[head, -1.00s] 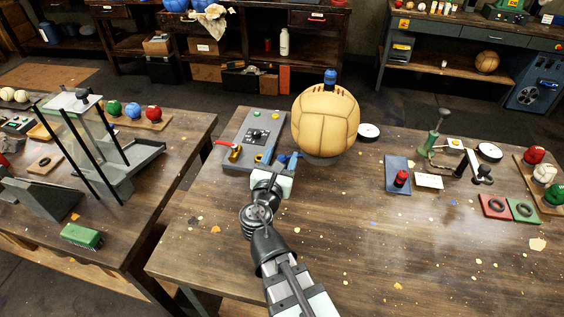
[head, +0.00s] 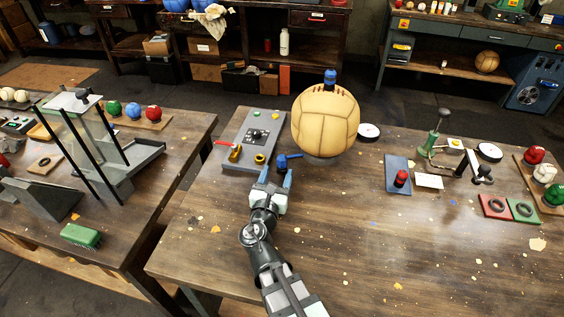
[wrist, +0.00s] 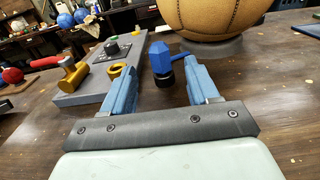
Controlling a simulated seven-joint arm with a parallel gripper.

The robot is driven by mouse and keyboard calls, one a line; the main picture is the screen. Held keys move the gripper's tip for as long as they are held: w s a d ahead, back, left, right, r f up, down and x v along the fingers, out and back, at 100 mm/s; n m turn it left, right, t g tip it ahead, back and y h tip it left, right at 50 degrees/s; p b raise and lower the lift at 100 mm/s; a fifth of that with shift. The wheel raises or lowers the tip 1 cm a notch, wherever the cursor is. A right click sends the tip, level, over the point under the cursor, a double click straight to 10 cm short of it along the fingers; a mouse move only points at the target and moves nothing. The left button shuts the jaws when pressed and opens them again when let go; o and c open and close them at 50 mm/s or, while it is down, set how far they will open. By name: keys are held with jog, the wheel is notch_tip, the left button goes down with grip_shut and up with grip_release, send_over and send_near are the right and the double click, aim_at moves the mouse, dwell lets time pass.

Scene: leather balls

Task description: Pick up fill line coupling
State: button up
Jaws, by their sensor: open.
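The coupling, which I take to be the blue faceted piece with a black collar (wrist: 161,58), stands on the table just left of the ball's base. In the head view it shows as a small blue piece with a side arm (head: 284,160). My gripper (head: 277,177) is open and empty on its near side. In the wrist view the coupling appears between the two blue fingers of my gripper (wrist: 160,77), beyond their tips. The coupling's lower end is hard to make out.
A tan leather ball (head: 325,122) sits on a dark base close to the coupling's right. A grey control panel (head: 243,148) with a red-handled yellow valve (wrist: 73,73) and a yellow ring (head: 259,159) lies to its left. The table's front middle (head: 340,230) is clear.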

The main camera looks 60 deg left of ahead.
aim_at(281, 164)
jog(key=shift+x, duration=3.4)
jog(key=shift+c, duration=0.3)
jog(key=c, duration=0.9)
